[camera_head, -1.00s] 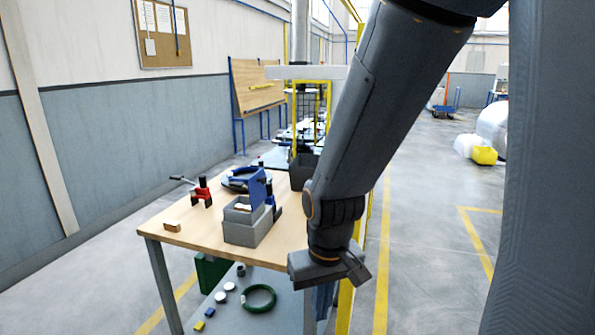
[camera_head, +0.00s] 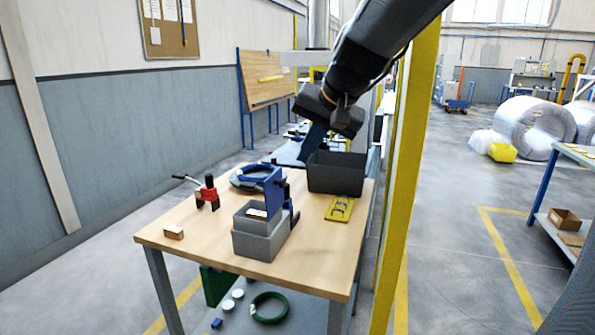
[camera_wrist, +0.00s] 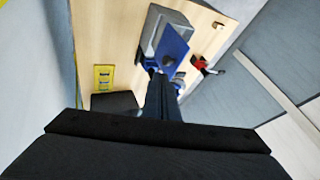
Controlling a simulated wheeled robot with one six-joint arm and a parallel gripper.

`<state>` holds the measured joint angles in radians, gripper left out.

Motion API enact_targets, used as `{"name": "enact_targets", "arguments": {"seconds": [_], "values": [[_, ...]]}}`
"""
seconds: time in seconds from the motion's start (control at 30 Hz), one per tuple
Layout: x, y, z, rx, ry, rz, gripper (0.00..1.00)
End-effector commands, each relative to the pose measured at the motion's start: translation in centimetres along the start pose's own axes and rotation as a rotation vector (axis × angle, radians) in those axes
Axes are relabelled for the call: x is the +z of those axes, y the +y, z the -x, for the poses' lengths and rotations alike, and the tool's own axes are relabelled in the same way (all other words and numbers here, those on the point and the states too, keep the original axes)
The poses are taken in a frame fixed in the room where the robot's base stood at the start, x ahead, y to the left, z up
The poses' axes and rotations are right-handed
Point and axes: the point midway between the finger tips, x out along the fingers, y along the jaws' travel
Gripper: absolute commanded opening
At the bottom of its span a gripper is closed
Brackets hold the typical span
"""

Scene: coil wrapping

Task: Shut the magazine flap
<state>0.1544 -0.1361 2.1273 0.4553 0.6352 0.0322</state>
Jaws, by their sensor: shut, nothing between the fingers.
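The magazine is a grey open-topped box (camera_head: 262,245) on the wooden table, with a pale item visible inside. Its blue flap (camera_head: 274,192) stands upright at the box's right side, so the top is open. In the wrist view the flap (camera_wrist: 172,52) appears as a blue panel over part of the magazine (camera_wrist: 152,28), just beyond the fingertips. My gripper (camera_head: 307,158) is above and behind the magazine, pointing down toward the table, apart from the flap as far as I can tell. Its fingers (camera_wrist: 158,85) are together and empty.
A dark bin (camera_head: 336,178) stands right behind the magazine, close to my gripper. A yellow plate (camera_head: 340,208) lies in front of it. A red clamp (camera_head: 207,192) and a small wooden block (camera_head: 173,233) are at left. A yellow post (camera_head: 405,170) rises beside the table.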

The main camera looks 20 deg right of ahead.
Motion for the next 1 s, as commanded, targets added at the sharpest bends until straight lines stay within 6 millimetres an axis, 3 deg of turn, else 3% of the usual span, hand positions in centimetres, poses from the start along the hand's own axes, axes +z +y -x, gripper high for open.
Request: {"name": "enact_targets", "arguments": {"seconds": [0.5, 0.7, 1.0], "values": [[0.2, 0.1, -8.0, 0.004, -0.005, 0.002, 0.00], [0.2, 0.1, -9.2, 0.004, -0.003, 0.002, 0.00], [0.2, 0.1, -9.3, 0.004, -0.003, 0.003, 0.00]]}}
